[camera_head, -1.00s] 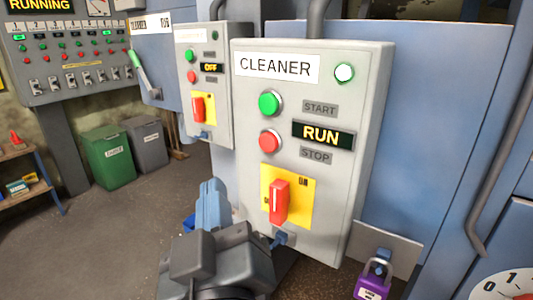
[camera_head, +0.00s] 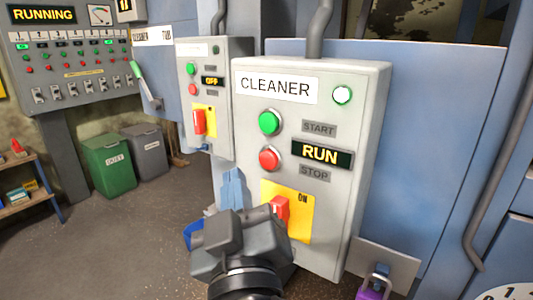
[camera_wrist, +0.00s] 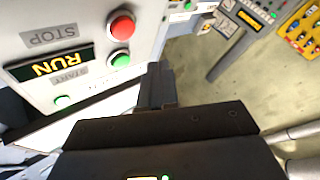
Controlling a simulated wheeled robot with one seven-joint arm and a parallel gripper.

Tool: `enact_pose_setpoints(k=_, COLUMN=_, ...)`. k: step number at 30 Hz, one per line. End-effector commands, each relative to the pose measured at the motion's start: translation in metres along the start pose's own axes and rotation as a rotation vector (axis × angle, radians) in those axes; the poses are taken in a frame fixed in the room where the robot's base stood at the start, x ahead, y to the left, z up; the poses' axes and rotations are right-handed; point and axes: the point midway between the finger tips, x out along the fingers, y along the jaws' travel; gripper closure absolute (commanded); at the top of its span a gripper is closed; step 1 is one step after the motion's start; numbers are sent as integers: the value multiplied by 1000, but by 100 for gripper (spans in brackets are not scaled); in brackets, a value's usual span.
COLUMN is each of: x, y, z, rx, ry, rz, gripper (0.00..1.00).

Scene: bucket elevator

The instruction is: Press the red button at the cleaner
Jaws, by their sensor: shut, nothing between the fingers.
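The grey cleaner panel (camera_head: 355,110) carries a round red button (camera_head: 269,159) beside the STOP label, below a green button (camera_head: 269,123). Its display (camera_head: 322,154) reads RUN and the lamp (camera_head: 342,94) is lit. My gripper (camera_head: 232,180) is shut and empty, left of and below the red button, apart from it in the picture. In the wrist view, which is turned over, the red button (camera_wrist: 121,25) and green button (camera_wrist: 121,60) lie left of my shut fingertips (camera_wrist: 156,75). The remaining distance to the panel face is hard to tell.
A yellow plate with a red switch (camera_head: 279,207) is below the button, partly hidden by my wrist. A second panel (camera_head: 218,130) reading OFF stands left behind. A purple padlock (camera_head: 374,290) hangs lower right. Floor (camera_head: 110,235) is open at left.

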Motion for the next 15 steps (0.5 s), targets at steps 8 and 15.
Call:
enact_pose_setpoints(k=8, x=22, y=16, z=16, rx=-1, ry=-1, rz=1, gripper=100)
enact_pose_setpoints(k=15, x=28, y=21, z=20, rx=2, ry=-1, rz=2, gripper=100)
